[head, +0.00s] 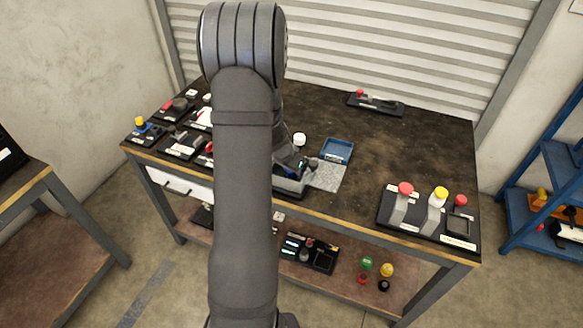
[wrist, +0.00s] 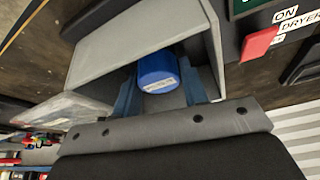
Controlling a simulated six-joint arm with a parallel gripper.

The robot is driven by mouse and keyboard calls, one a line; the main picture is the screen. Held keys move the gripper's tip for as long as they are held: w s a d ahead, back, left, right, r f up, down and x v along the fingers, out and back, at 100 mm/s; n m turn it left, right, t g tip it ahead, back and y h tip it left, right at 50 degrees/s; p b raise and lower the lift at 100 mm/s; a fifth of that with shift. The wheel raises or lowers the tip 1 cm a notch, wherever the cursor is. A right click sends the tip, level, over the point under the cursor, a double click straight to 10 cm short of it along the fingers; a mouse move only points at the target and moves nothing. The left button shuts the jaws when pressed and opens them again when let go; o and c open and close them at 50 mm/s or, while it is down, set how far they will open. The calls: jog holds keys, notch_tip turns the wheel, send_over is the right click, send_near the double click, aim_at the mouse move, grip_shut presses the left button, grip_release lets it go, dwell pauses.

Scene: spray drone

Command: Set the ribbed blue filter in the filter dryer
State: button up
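The blue filter (wrist: 157,72) is a short blue cylinder with a pale label, seen in the wrist view between the two blue fingers of my gripper (wrist: 160,80). The fingers appear to touch it on both sides. Its ribs cannot be made out. It is at the open side of a grey box, the filter dryer (wrist: 125,40), between its walls; whether it rests on the dryer's floor cannot be told. In the head view my arm hides the filter and most of the dryer (head: 288,187).
A red switch (wrist: 262,43) labelled ON DRYER is beside the box. A stand with red and yellow knobs (head: 428,215) is at the right. The back middle of the table is mostly clear.

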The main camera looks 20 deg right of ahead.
jog(key=o, duration=0.3)
jog(key=shift+r, duration=0.15)
jog(key=shift+a+r, duration=0.1)
jog(key=shift+r, duration=0.2)
jog(key=v, duration=1.1)
jog(key=shift+s+a+r, duration=0.1)
jog(key=shift+r, duration=0.05)
jog(key=x, duration=1.2)
jog(key=shift+r, duration=0.8)
